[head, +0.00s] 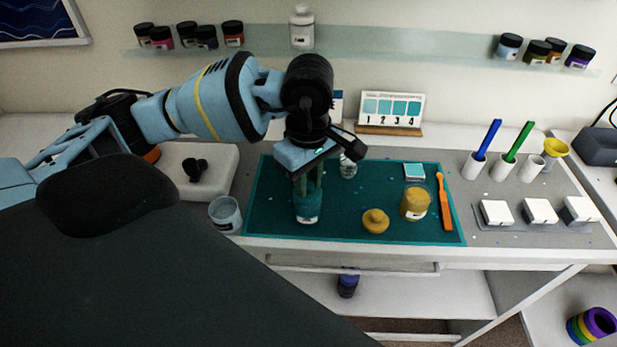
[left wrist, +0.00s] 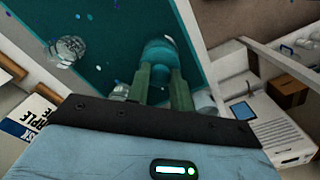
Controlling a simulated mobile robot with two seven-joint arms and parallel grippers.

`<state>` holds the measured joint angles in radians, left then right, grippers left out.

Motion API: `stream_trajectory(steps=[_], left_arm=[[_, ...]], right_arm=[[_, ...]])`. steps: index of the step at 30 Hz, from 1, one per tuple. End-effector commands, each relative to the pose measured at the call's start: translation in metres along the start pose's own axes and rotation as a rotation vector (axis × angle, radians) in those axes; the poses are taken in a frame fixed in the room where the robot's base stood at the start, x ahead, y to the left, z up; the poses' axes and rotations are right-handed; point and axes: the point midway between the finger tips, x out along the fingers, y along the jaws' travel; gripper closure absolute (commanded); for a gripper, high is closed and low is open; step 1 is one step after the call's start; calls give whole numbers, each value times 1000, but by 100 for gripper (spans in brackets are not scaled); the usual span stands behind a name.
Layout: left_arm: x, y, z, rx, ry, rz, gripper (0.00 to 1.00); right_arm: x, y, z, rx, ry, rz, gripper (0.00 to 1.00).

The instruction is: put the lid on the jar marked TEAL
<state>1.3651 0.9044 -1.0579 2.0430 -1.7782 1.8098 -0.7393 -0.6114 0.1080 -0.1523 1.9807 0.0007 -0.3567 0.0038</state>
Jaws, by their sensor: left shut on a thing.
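A teal jar (head: 308,214) with a white label stands on the left part of the green mat. My left gripper (head: 307,183) points straight down right over it. Its fingers are shut on a teal piece that looks like the lid. In the left wrist view, the round teal lid (left wrist: 158,55) shows between and beyond the fingertips (left wrist: 160,75). The fingers hide part of it, and I cannot tell whether it touches the jar's rim. The label is too small to read. My right gripper is not in view.
On the mat (head: 270,225) are a mustard jar (head: 414,204), a mustard lid (head: 375,221), a clear glass jar (head: 348,166) and an orange stick (head: 444,203). A grey cup (head: 225,215) stands just left of the mat. White blocks (head: 540,210) lie at the right.

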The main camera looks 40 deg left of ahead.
Motion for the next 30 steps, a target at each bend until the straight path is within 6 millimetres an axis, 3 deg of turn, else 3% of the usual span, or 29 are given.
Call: stream_trajectory(steps=[7, 8, 13, 19, 24, 30], left_arm=[[0, 0, 0, 0, 0, 1, 99], [0, 0, 0, 0, 0, 1, 75], [0, 0, 0, 0, 0, 0, 53], [0, 0, 0, 0, 0, 0, 52], [0, 0, 0, 0, 0, 0, 30], [0, 0, 0, 0, 0, 0, 30]], right_arm=[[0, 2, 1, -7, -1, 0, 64], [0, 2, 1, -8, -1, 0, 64], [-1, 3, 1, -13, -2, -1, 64], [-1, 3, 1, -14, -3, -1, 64], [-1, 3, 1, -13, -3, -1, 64], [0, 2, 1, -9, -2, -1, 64]])
